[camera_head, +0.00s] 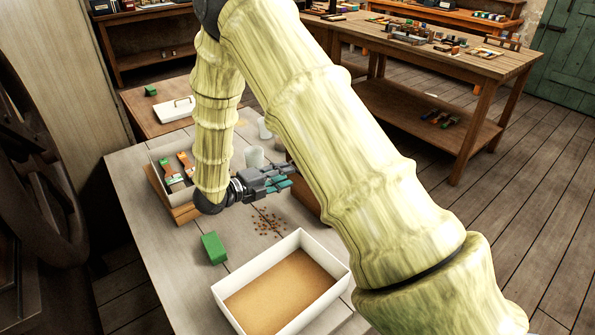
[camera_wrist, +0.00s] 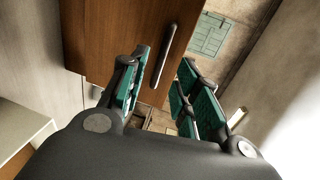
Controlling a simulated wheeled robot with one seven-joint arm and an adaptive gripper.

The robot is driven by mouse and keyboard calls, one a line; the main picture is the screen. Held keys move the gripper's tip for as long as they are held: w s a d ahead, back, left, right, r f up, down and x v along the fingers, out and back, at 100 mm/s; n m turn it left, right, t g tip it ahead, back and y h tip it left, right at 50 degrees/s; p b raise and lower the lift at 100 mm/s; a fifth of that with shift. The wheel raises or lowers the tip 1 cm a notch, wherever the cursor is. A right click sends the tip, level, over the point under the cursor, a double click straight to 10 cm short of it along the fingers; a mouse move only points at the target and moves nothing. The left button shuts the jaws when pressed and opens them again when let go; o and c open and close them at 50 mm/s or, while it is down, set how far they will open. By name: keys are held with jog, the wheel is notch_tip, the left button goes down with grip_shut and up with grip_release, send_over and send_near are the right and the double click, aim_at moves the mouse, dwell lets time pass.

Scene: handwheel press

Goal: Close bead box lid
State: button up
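My gripper (camera_head: 285,178) is above the grey table, pointing right, with teal finger pads. In the wrist view its fingers (camera_wrist: 165,90) are apart, with nothing seen between the pads. A brown wooden panel (camera_wrist: 115,40) with a dark bar handle (camera_wrist: 165,55) fills the upper middle of the wrist view, beyond the fingers; it may be the bead box lid. The handle appears near the gap between the fingers; I cannot tell whether they touch it. In the head view a brown wooden piece (camera_head: 308,196) shows beside the gripper, mostly hidden by my arm.
Small brown beads (camera_head: 268,222) lie scattered on the table. A white tray with a tan bottom (camera_head: 232,284) stands in front, a green block (camera_head: 213,248) to its left. A compartment box (camera_head: 160,180) is at left.

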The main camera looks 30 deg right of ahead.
jog(key=shift+w+d+f, duration=0.1)
jog(key=shift+d+f, duration=0.05)
jog(key=shift+d, duration=0.85)
jog(key=shift+w+d+f, duration=0.1)
jog(key=shift+d+f, duration=0.1)
jog(key=shift+d, duration=0.75)
jog(key=shift+d+f, duration=0.15)
jog(key=shift+d, duration=0.85)
grip_shut()
